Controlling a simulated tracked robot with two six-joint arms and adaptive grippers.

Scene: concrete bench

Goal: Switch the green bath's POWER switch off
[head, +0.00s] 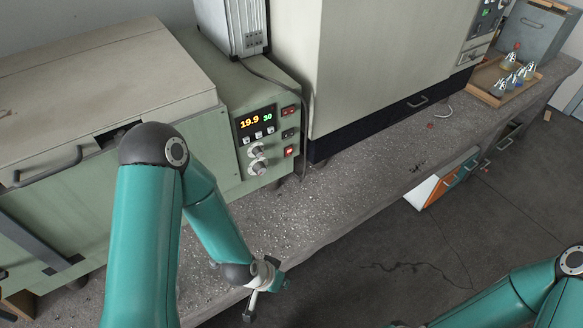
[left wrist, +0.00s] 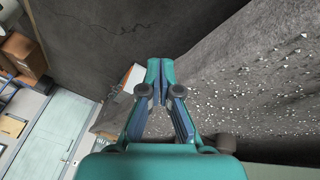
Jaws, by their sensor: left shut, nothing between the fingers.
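The green bath (head: 222,140) stands at the left of the bench. Its front panel has a display (head: 257,121) reading 19.9 and 30, and two knobs below it. A column of three small switches runs along the panel's right side: a red one (head: 290,111) at the top, a dark one (head: 290,133) in the middle and a brighter red one (head: 290,152) at the bottom. Their labels are too small to read. My left gripper (head: 256,297) is below the panel, at the bench's front edge, apart from the switches. In the left wrist view its fingers (left wrist: 160,80) are shut and empty.
A large cream cabinet (head: 365,60) stands right of the bath, with a cable hanging between them. A wooden tray (head: 490,80) with flasks is at the far right. The bench top (head: 350,170) before the cabinet is mostly clear.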

